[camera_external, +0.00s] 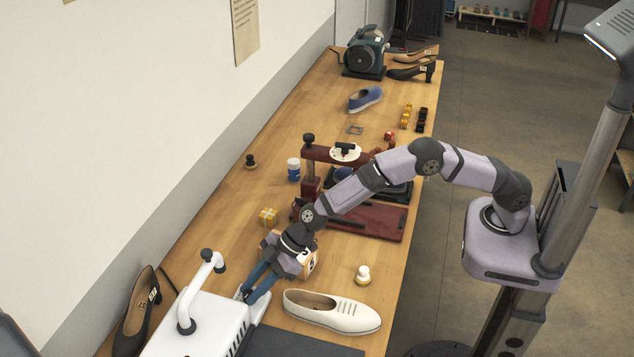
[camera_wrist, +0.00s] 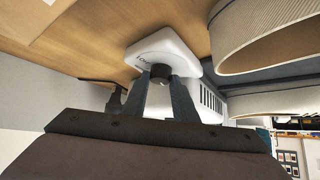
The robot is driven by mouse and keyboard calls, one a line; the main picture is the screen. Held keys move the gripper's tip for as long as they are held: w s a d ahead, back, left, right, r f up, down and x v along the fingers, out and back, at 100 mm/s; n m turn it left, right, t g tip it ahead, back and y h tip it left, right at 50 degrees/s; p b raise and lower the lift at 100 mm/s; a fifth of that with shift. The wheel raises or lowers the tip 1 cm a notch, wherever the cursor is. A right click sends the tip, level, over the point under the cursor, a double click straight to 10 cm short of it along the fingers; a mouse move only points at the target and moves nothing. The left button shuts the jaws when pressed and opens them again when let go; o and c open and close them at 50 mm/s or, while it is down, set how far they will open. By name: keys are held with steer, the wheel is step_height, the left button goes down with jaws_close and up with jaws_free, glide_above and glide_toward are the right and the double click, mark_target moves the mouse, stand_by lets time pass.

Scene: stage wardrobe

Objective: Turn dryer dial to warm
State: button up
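The shoe dryer (camera_external: 190,335) is a white box with a bent white tube, at the front left of the bench. Its white end, with small dark lettering, shows in the wrist view (camera_wrist: 185,48). A dark round dial (camera_wrist: 160,72) sits on that end. My gripper (camera_wrist: 161,80) reaches down to the dryer's end, and it also shows in the external view (camera_external: 245,294). Its two fingers are apart, one on each side of the dial, with the tips close to it. I cannot tell whether they touch it. The dial's setting is not readable, and the external view hides the dial.
A cream shoe (camera_external: 332,311) lies right of my gripper. A wooden numbered block (camera_external: 308,262) stands close behind my gripper. A dark heeled shoe (camera_external: 138,312) is left of the dryer. A dark mat (camera_external: 295,344) lies at the front. A red press-like stand (camera_external: 310,180) is farther back.

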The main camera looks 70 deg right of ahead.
steer(key=c, duration=0.4)
steer(key=shift+o, duration=0.2)
